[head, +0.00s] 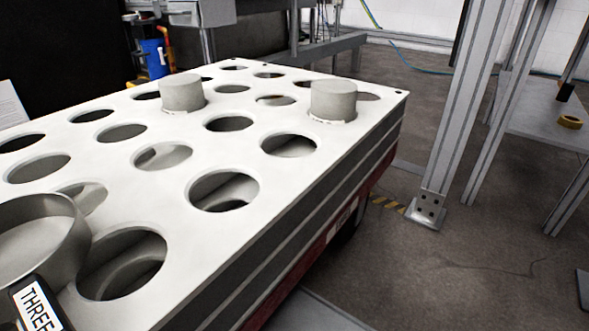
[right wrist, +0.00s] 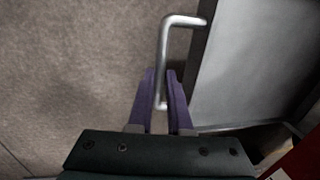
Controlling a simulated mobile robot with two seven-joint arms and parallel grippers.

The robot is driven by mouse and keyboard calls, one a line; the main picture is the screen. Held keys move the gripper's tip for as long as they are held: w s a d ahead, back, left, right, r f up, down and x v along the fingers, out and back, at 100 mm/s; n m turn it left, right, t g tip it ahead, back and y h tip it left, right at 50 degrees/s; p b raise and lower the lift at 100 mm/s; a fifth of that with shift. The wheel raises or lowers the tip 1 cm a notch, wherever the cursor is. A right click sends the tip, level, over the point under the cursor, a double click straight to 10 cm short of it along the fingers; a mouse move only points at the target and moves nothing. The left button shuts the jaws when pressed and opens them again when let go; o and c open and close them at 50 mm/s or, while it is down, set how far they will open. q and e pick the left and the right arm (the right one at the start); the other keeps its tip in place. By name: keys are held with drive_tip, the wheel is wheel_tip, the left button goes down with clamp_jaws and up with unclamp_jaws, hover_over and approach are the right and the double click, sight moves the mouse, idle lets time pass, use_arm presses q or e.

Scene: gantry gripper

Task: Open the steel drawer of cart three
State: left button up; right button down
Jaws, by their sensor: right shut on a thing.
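In the right wrist view my right gripper (right wrist: 161,100) has its purple fingers shut on the bar of a bent metal handle (right wrist: 164,50). The handle is fixed to a grey steel drawer (right wrist: 250,60) on the right of that view. How far the drawer stands out cannot be told.
Two grey cylinders (head: 182,92) (head: 333,99) stand on the cart top, and a metal ring (head: 75,235) is at its near left. An aluminium frame post (head: 460,110) stands on the floor to the right. Brown floor (head: 440,270) beside the cart is open.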

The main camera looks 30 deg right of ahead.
drive_tip(key=shift+s+f, duration=0.1)
drive_tip(key=shift+s, duration=0.05)
drive_tip(key=c, duration=0.9)
unclamp_jaws()
drive_tip(key=shift+o, duration=0.3)
wheel_tip(320, 180, up, 10)
drive_tip(key=s+p, duration=0.1)
drive_tip(key=p, duration=0.8)
drive_tip(key=shift+s+d, duration=0.35)
